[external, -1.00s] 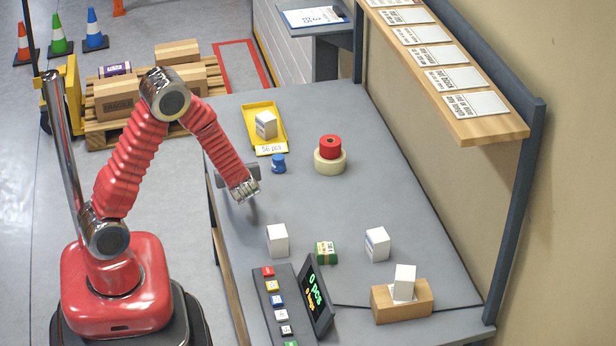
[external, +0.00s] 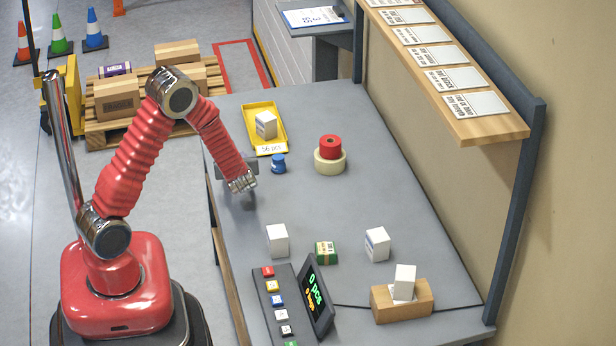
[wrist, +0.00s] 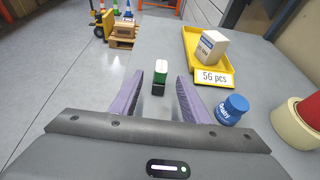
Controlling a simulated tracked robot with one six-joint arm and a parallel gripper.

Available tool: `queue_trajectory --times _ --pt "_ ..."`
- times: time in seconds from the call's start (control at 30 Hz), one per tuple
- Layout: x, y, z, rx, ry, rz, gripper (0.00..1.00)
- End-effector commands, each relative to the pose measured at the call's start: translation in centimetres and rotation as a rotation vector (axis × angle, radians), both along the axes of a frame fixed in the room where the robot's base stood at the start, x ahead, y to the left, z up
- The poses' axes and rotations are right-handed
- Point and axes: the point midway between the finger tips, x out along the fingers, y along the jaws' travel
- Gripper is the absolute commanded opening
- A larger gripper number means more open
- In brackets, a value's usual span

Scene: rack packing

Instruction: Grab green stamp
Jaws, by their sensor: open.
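The green stamp (wrist: 160,74) shows in the wrist view, upright on the grey table, with a green and white upper part and a black base. The fingers are apart with nothing held. In the external view my gripper (external: 243,186) is low over the left side of the table, and the stamp is hidden there by my arm.
Tape rolls (external: 329,161) are to the right. White boxes (external: 277,241) and a green box (external: 326,252) sit nearer the front. The table middle is clear.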

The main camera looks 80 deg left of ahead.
Motion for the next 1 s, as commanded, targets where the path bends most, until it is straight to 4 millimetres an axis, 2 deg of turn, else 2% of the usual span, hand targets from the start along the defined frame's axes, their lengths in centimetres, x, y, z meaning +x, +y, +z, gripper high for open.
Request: queue_trajectory --times 0.1,0.2,0.63,1.0 --pt "0.0 1.4 -0.6 -0.001 0.000 0.001 0.42" --pt "0.0 1.9 -0.8 -0.001 -0.001 0.001 0.42" --pt "0.1 2.4 -1.1 -0.001 -0.001 0.001 0.42" --pt "0.4 6.3 -2.8 -0.001 -0.001 0.000 0.42"
